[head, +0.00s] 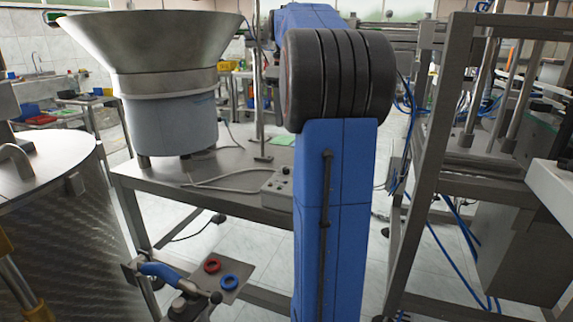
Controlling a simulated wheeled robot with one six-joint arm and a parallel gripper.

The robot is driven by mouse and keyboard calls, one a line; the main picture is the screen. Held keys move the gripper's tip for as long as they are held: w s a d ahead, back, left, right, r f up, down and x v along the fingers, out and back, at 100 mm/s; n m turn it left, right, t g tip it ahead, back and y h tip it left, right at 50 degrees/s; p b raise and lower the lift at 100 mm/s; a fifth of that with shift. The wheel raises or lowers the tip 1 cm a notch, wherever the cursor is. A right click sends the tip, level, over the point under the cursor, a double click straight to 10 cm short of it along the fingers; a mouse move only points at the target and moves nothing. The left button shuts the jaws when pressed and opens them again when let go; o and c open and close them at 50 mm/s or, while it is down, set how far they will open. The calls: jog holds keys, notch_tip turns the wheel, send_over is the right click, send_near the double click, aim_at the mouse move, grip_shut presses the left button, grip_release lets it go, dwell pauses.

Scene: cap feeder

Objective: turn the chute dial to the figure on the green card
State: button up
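A small grey control box (279,188) with knobs on top sits at the front right of the feeder table (150,178). Its knobs are too small to read, and I cannot tell whether one is the chute dial. A flat green patch (283,138), possibly the green card, lies on the table behind the box, partly hidden by my arm. No figure can be made out on it. The cap feeder's flared metal bowl (150,50) stands on a drum at the table's left. My blue arm rises through the middle of the view. My gripper is not in view.
A metal frame (425,150) stands close on the right, with blue hoses below. A large metal drum (60,220) stands at the left. Low in front, a plate (240,270) holds a red ring (212,265) and a blue ring (229,282), beside a blue handle-like fitting (170,275).

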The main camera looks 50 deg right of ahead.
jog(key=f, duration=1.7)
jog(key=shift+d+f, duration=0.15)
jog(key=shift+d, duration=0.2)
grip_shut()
